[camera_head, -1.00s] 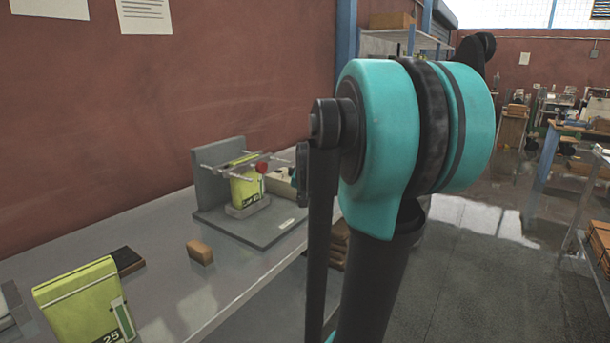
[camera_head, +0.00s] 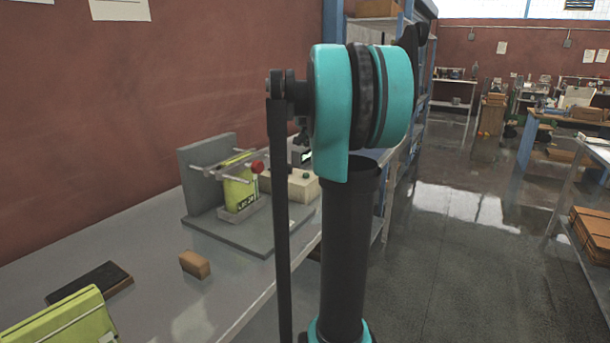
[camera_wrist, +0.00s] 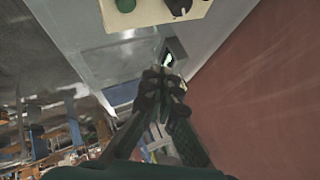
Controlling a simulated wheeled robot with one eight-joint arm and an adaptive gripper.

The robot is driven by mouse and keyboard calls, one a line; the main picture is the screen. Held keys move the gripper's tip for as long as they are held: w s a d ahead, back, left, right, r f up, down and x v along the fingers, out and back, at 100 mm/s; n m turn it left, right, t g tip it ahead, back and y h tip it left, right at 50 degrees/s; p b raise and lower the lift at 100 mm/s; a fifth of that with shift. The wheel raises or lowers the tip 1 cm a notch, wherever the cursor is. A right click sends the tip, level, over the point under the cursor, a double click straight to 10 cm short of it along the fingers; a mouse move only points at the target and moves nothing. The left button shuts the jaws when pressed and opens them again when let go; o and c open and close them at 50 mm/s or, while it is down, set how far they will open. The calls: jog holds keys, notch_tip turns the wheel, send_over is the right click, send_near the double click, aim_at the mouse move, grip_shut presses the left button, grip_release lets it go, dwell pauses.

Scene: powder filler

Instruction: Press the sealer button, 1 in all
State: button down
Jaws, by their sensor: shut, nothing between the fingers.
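A beige box (camera_head: 292,184) with a green button (camera_head: 306,175) stands on the bench, partly hidden by my arm. In the wrist view the box (camera_wrist: 150,12) shows at the top edge, with the green button (camera_wrist: 125,5) and a black knob (camera_wrist: 178,6). A grey stand (camera_head: 208,170) with metal bars and a red knob (camera_head: 257,167) holds a yellow-green bag (camera_head: 240,190) upright. My gripper (camera_wrist: 164,74) is shut and empty, apart from the button in the wrist picture.
A small dark display (camera_head: 304,156) stands behind the box. A brown block (camera_head: 195,264), a dark pad (camera_head: 89,282) and another yellow-green bag (camera_head: 65,325) lie on the bench (camera_head: 150,270). A red wall bounds the left; open floor lies right.

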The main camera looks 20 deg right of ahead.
aim_at(306, 175)
jog(key=shift+f, duration=4.45)
jog(key=shift+f, duration=0.4)
jog(key=shift+f, duration=0.5)
jog(key=shift+r, duration=0.95)
jog(key=shift+r, duration=2.5)
